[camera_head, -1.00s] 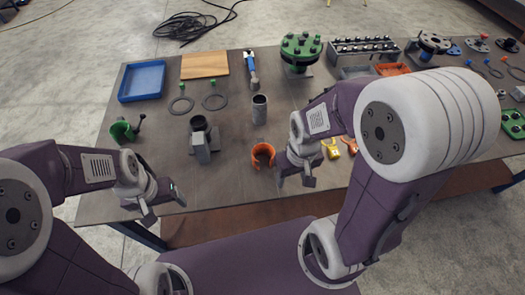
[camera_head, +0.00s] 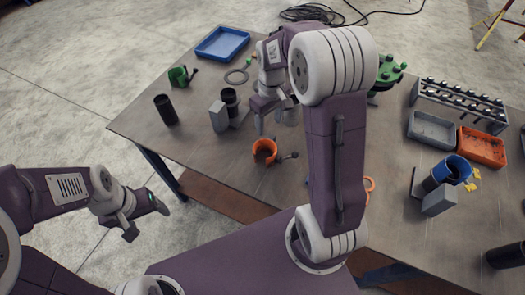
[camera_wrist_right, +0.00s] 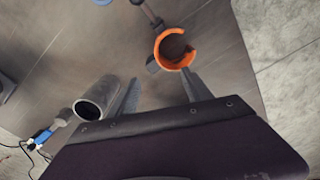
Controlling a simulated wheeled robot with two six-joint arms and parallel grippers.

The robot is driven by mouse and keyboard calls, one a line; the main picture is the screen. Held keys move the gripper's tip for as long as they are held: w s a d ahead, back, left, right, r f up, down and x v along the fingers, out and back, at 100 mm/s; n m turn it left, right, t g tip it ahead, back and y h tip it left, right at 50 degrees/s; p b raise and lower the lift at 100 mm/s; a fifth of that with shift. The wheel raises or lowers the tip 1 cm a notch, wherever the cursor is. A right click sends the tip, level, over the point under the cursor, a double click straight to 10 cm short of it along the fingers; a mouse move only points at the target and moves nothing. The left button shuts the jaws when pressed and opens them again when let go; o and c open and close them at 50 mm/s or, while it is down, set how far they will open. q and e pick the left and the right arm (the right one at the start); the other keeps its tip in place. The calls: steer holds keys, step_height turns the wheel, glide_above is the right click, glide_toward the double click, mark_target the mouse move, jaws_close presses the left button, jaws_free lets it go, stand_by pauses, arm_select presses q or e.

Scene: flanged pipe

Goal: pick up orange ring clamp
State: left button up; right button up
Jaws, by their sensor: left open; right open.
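The orange ring clamp (camera_head: 258,154) stands on the table near its front edge in the head view, with a dark bolt handle to its right. In the right wrist view the clamp (camera_wrist_right: 160,52) shows as an open C-shaped ring just past the fingertips. My right gripper (camera_head: 268,118) is open and hangs over the table just behind the clamp; its fingers (camera_wrist_right: 160,90) have nothing between them. My left gripper (camera_head: 144,216) is open and empty, off the table's front left edge, over the floor.
A grey pipe (camera_wrist_right: 92,104) stands close beside one right finger. A grey holder with a dark pipe (camera_head: 219,116) and a black pipe (camera_head: 165,109) are to the left. A blue tray (camera_head: 222,43) is at the back. A blue clamp (camera_head: 452,168) is to the right. The front left tabletop is clear.

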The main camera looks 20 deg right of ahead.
mark_target(273, 139)
steer(key=shift+d+f, duration=0.15)
steer(key=shift+f, duration=0.65)
steer(key=shift+w+f, duration=0.1)
steer(key=shift+f, duration=0.15)
steer(key=shift+w+f, duration=0.1)
steer(key=shift+w, duration=0.05)
steer(key=f, duration=0.3)
steer(key=shift+s+d+f, duration=0.1)
steer(key=shift+s+f, duration=0.05)
steer(key=shift+s, duration=0.05)
steer(key=f, duration=0.3)
steer(key=d+f, duration=0.1)
steer(key=f, duration=0.1)
steer(key=shift+s+f, duration=0.3)
jaws_close()
steer(key=shift+r, duration=0.1)
